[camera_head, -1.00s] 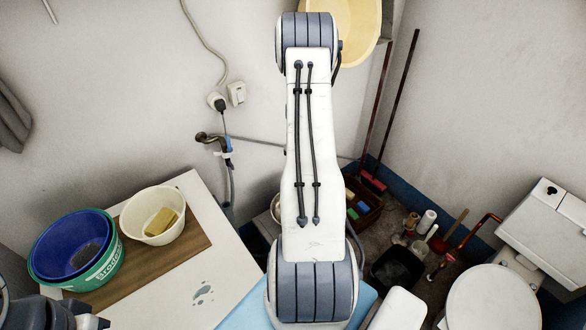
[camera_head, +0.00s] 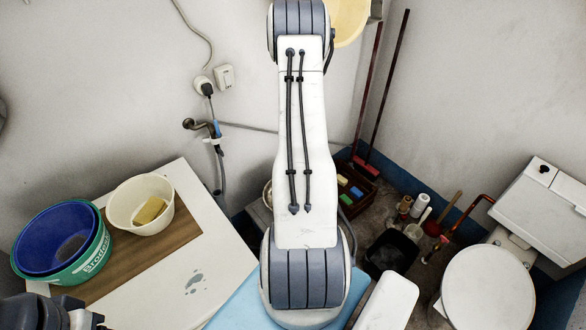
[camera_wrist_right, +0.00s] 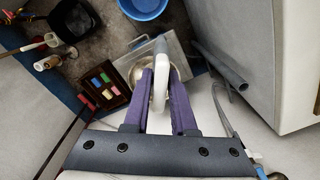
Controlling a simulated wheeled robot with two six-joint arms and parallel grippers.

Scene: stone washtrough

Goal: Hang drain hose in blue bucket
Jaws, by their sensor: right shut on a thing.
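A blue bucket (camera_wrist_right: 146,6) stands on the floor, cut by the top edge of the right wrist view. My right gripper (camera_wrist_right: 159,72) has purple fingers shut on a white curved piece (camera_wrist_right: 160,47), which looks like the hooked end of the drain hose. Its tip points away from the gripper, apart from the bucket. My right arm (camera_head: 306,150) stretches up the middle of the head view; its gripper is hidden there. Part of my left arm (camera_head: 55,313) shows at lower left, with its gripper not visible.
A blue tub (camera_head: 58,238) sits in a green basin (camera_head: 92,263) beside a cream bowl (camera_head: 120,205) on the white top. The wall tap (camera_head: 196,124) is behind. A toilet (camera_head: 487,285), black bin (camera_head: 392,252) and crate (camera_wrist_right: 106,88) stand on the floor.

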